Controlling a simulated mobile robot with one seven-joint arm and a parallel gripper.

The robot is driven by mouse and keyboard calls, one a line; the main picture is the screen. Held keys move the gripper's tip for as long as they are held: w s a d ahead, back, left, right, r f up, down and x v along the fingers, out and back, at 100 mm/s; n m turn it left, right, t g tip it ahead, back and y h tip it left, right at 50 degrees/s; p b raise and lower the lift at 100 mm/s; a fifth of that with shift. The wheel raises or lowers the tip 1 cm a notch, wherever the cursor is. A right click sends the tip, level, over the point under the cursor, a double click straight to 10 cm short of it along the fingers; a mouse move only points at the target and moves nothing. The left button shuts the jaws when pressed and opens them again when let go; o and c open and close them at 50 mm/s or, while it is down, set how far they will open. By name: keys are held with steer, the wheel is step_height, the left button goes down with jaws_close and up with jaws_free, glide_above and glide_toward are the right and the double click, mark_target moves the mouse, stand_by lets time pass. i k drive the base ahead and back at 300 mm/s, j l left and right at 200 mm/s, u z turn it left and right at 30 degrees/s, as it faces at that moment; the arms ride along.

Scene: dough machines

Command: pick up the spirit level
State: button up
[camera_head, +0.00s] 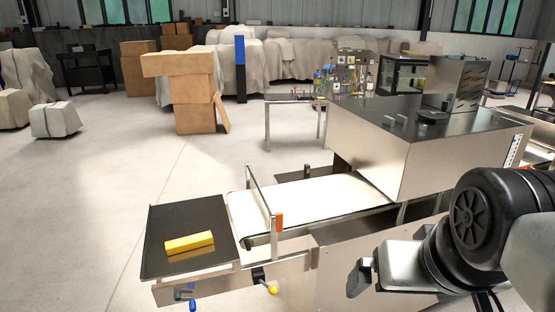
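A yellow bar, which looks like the spirit level (189,243), lies flat on the black tray (170,217) at the front end of the dough machine, lower left. Nothing touches it from above. My arm comes in from the right edge with a large black joint. At its end, what looks like my gripper (361,277), silver with a dark tip, is low right of centre. It is well to the right of the yellow bar and apart from it. Its fingers are not clearly seen, so I cannot tell if it is open or shut.
A white conveyor belt (312,205) runs from the tray to a large steel housing (405,150). A metal guard frame (262,200) with an orange end stands across the belt beside the tray. Stacked cardboard boxes (190,95) stand behind. The floor left of the tray is clear.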

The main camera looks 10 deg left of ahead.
mark_target(176, 246)
steer(key=u, duration=1.3)
steer(key=i+j+u, duration=0.2)
steer(key=i+u, duration=0.25)
steer(key=i+j+u, duration=0.2)
steer(key=i+u, duration=0.9)
steer(key=i, duration=0.15)
steer(key=i+z, duration=0.35)
steer(key=i+j+z, duration=0.1)
steer(key=i+z, duration=0.25)
steer(key=i+j+z, duration=0.35)
steer(key=i+z, duration=0.1)
steer(key=z, duration=0.35)
steer(key=i+z, duration=0.1)
steer(key=z, duration=0.3)
steer(key=i+z, duration=0.1)
steer(key=z, duration=0.35)
steer(key=i+j+z, duration=0.1)
steer(key=z, duration=0.35)
steer(key=i+z, duration=0.1)
steer(key=z, duration=0.3)
steer(key=i+j+z, duration=0.1)
steer(key=z, duration=0.3)
steer(key=j+z, duration=0.1)
steer(key=z, duration=0.3)
steer(key=i+j+z, duration=0.15)
steer(key=z, duration=0.25)
steer(key=i+j+z, duration=0.15)
steer(key=j+z, duration=0.15)
steer(key=z, duration=0.15)
